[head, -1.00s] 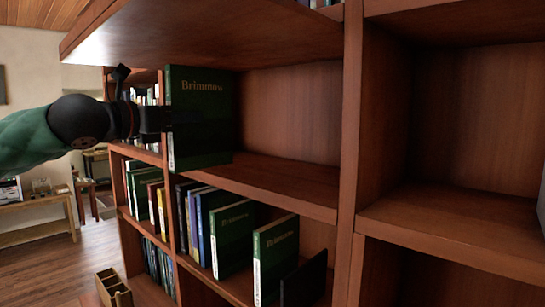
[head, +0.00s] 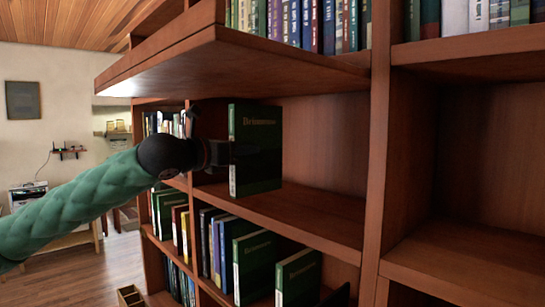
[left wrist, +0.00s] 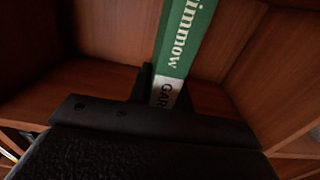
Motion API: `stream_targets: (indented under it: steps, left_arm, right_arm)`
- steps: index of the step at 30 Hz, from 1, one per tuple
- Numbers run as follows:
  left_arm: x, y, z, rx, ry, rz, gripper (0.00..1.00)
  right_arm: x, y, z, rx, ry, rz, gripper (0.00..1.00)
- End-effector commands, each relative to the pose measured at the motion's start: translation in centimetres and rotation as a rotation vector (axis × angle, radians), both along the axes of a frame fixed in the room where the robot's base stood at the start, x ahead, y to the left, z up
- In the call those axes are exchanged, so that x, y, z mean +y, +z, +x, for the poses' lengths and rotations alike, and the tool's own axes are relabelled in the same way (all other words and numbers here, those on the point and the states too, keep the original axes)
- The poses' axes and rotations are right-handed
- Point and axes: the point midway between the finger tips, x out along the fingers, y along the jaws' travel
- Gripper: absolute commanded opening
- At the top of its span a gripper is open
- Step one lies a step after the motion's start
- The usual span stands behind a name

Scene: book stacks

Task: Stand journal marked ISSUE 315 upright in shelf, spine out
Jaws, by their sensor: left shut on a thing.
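A dark green journal (head: 258,148), with "Brimmow" on its cover, stands upright in an otherwise empty shelf compartment (head: 320,212). Its pale-labelled spine faces out to the left. My left gripper (head: 222,153) is shut on the journal at its spine edge. In the left wrist view the green spine (left wrist: 183,40) shows part of the title and a white label with "GAR" between the dark fingers. The issue number cannot be read. The journal's base appears on or very near the shelf board; I cannot tell if it touches. My right gripper is not in view.
Similar green journals (head: 298,278) and several books stand on the shelf below. A row of books (head: 310,22) stands on the shelf above. A vertical divider (head: 378,170) closes the compartment on the right, with free room before it.

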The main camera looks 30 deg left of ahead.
Motion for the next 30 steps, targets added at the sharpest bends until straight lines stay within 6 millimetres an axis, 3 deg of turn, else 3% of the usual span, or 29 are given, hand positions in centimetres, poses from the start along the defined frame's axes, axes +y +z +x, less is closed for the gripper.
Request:
stream_targets:
  steps: [18, 30]
  left_arm:
    - [-2.4, 0.2, 7.0, -0.003, 0.0, -0.002, 0.0]
    - [-3.0, -0.4, 8.5, -0.001, 0.0, 0.001, 0.0]
  right_arm:
    - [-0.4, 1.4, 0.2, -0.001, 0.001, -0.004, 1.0]
    - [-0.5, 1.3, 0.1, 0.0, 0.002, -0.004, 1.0]
